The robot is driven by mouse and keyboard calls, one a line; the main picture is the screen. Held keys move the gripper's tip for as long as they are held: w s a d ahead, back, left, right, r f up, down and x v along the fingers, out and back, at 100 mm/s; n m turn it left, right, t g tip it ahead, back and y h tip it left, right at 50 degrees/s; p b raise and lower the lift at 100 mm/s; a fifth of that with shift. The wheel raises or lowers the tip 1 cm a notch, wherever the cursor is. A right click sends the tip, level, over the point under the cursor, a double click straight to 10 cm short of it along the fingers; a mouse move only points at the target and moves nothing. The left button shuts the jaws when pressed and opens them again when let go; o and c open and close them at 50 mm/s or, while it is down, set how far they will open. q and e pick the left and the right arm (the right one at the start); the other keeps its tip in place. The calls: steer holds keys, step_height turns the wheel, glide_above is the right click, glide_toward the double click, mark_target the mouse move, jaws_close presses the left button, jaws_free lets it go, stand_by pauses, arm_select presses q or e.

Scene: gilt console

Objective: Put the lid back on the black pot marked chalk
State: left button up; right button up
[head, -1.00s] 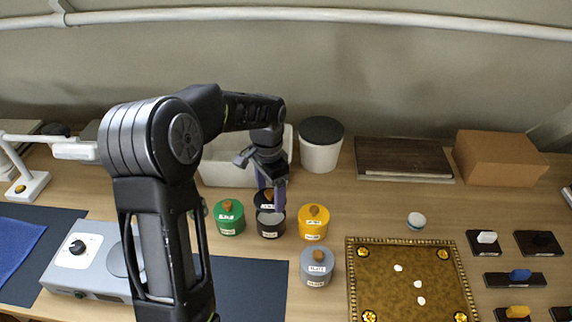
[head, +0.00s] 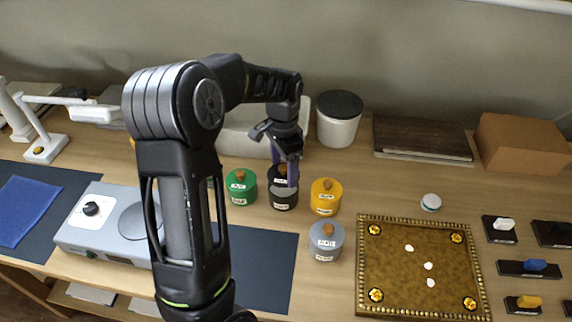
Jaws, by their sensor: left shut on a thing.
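The black pot (head: 283,202) stands on the table between the green and yellow pots, with a white label too small to read. Its top shows as a grey opening. My left gripper (head: 284,172) points down above the pot, with its purple fingers shut on the black lid (head: 279,174). The lid has its own small white label. It overlaps the back of the opening in the picture and appears raised above it; the exact gap is hard to tell. The fingers partly hide the lid and its knob. My right gripper is not in view.
The lidded green pot (head: 241,188), yellow pot (head: 326,197) and grey pot (head: 326,242) stand close around. Behind are a white bin (head: 240,137) and a white canister with a dark lid (head: 338,128). A gilt-edged board (head: 400,275) lies to the right.

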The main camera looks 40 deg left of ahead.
mark_target(284, 175)
arm_select(q)
steer(key=shift+f+b, duration=0.3)
steer(key=shift+f, duration=0.45)
steer(key=shift+d+f, duration=0.1)
steer(key=shift+f, duration=0.25)
steer(key=shift+w+f+b, duration=0.1)
steer(key=shift+f+b, duration=0.25)
steer(key=shift+b, duration=0.15)
steer(key=shift+f, duration=0.45)
steer(key=shift+f+b, duration=0.15)
steer(key=shift+b, duration=0.2)
stand_by(0.3)
steer(key=o, duration=1.4)
